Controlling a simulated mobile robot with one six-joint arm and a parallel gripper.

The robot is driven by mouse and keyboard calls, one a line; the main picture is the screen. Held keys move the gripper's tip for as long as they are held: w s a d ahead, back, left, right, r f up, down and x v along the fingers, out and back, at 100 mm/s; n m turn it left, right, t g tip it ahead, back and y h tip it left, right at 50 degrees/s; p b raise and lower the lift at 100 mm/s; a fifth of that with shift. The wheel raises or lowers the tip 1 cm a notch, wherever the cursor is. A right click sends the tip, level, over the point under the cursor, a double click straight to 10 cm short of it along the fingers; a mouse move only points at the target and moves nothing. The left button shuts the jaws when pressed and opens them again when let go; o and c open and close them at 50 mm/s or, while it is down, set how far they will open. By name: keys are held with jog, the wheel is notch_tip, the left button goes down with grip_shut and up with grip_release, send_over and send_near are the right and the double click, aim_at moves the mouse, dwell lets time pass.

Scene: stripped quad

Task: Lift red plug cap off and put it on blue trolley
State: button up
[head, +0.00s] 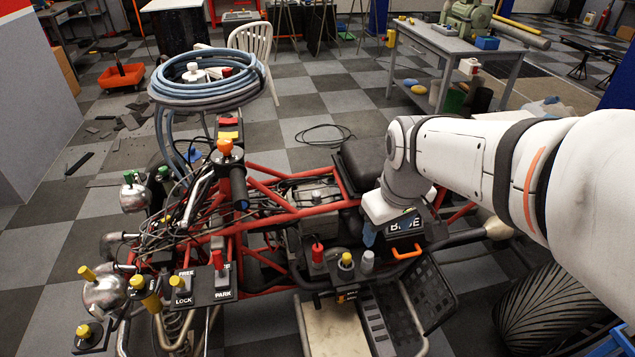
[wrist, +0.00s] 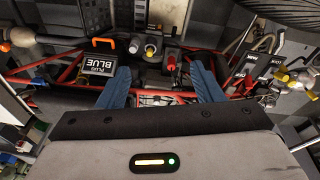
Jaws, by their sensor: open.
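A red plug cap (head: 317,252) stands upright on a dark bracket of the stripped quad, left of a yellow cap (head: 347,260) and a grey cap (head: 367,260). In the head view one blue fingertip (head: 369,236) shows just above and right of the caps; the rest is hidden by my wrist. I cannot make out a blue trolley in either view.
A black box (head: 405,224) marked BLUE, with an orange handle, sits right by the fingertip. Red frame tubes (head: 262,232) and a lever panel (head: 205,288) lie to the left. A coiled hose (head: 208,82) stands behind. A grey workbench (head: 440,40) is at the back right.

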jog(key=w+a+f+n+b, duration=0.35)
jog(key=w+f+n, duration=0.4)
jog(key=w, duration=0.35)
jog(key=n+g+b, duration=0.2)
jog(key=n+b, duration=0.4)
jog(key=n, duration=0.4)
send_over(317, 253)
jog(key=d, duration=0.3)
notch_tip(317, 253, down, 19)
jog(key=w+a+f+n, duration=0.1)
jog(key=f, duration=0.2)
jog(key=w+a+f+n+b, duration=0.1)
jog(key=f+n, duration=0.1)
jog(key=f, duration=0.1)
jog(key=w+a+f+n+b, duration=0.1)
jog(key=f, duration=0.2)
jog(key=shift+n, duration=0.35)
notch_tip(317, 253, down, 3)
jog(key=shift+r, duration=0.1)
jog(key=f, duration=0.2)
jog(key=s+f+b, duration=0.1)
jog(key=f, duration=0.2)
jog(key=shift+s, duration=0.1)
jog(key=c, duration=1.1)
